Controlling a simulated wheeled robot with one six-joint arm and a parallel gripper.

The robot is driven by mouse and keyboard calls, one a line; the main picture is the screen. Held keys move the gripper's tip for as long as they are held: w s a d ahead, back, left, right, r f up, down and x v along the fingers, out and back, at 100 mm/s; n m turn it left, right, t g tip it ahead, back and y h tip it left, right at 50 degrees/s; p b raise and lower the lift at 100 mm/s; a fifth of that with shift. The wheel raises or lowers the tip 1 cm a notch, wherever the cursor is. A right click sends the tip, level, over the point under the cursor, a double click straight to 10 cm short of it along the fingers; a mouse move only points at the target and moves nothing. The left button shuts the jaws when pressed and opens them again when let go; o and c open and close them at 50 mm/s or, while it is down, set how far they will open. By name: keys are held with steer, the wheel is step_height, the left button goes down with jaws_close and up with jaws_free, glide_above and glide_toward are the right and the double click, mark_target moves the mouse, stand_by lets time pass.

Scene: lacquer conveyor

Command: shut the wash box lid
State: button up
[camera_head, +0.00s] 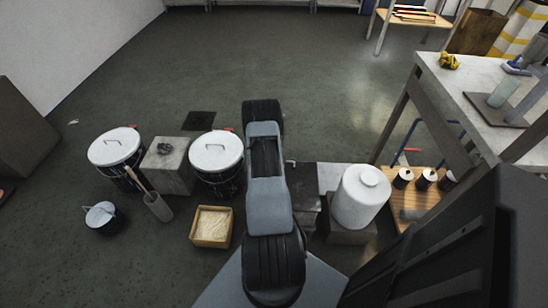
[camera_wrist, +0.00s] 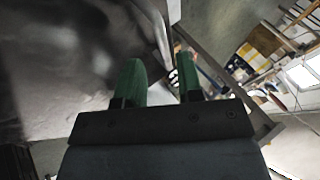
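My gripper (camera_wrist: 158,72) shows in the wrist view as two green fingers with a clear gap between them and nothing held. In the head view my own arm hides it. A dark box (camera_head: 302,187) stands just right of my arm and is partly covered by it; it may be the wash box, but I cannot tell whether its lid is open or shut. In the wrist view a large smooth grey surface (camera_wrist: 60,50) with a pale curved edge fills the left, close to the fingers. I cannot tell whether it is the lid or whether a finger touches it.
A white jug (camera_head: 361,197) stands right of the dark box, beside a wooden board (camera_head: 425,184) with dark cans. Left of my arm are two lidded drums (camera_head: 216,152) (camera_head: 116,147), a grey block (camera_head: 168,168) and a yellow box (camera_head: 211,227). A workbench (camera_head: 450,95) stands right. The floor behind is open.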

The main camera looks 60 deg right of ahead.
steer(key=p+v, duration=0.1)
steer(key=v, duration=0.8)
steer(key=shift+w+d+r+p, duration=0.15)
steer(key=shift+p, duration=0.15)
